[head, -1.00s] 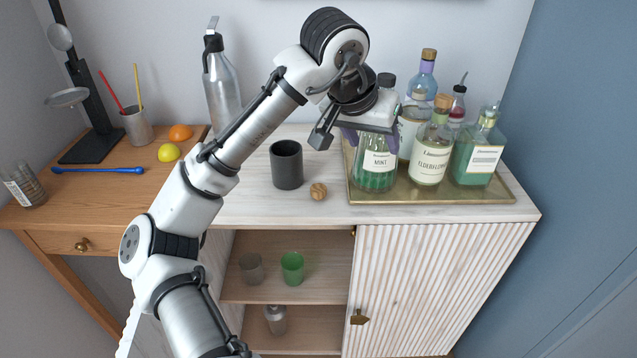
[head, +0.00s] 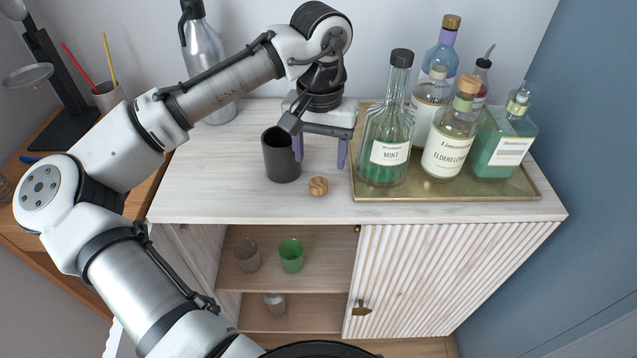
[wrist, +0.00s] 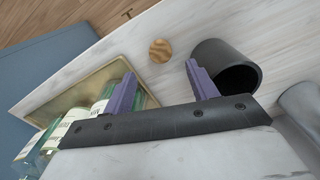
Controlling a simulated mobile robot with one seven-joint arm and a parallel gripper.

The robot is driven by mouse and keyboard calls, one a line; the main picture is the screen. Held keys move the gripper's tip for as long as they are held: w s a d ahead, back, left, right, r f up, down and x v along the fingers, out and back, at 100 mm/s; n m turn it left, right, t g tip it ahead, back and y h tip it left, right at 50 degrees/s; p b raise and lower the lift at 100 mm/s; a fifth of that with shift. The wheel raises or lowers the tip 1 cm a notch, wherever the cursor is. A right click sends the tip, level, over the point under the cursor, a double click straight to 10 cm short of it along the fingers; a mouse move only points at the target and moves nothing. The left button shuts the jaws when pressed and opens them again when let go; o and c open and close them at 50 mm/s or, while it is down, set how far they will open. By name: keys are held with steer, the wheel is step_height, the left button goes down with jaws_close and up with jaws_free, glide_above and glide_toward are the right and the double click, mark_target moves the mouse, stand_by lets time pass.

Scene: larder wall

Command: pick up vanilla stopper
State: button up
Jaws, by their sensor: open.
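A small round wooden stopper (head: 318,186) lies on the pale countertop, between the black cup and the tray. It carries no readable name, but it is the only loose stopper I see. In the wrist view the stopper (wrist: 160,51) lies beyond the fingertips, roughly midway between them. My gripper (head: 319,163) is open and empty, with its two purple fingers apart, low over the counter just behind the stopper and not visibly touching it. In the wrist view my gripper (wrist: 160,72) has one finger near the cup and the other near the tray.
The black cup (head: 280,157) stands close to the left finger. The brass tray (head: 440,192) at right holds the mint bottle (head: 387,135), the elderflower bottle (head: 450,140) and other bottles. A steel flask (head: 208,65) stands behind. The counter's front edge is close before the stopper.

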mark_target(318, 183)
steer(key=shift+s+a+f+p, duration=0.1)
steer(key=shift+f+p, duration=0.2)
steer(key=shift+f, duration=1.3)
steer(key=shift+s+a+f+p, duration=0.1)
steer(key=shift+f+p, duration=0.15)
steer(key=shift+f, duration=1.3)
steer(key=shift+c, duration=0.4)
steer(key=c, duration=1)
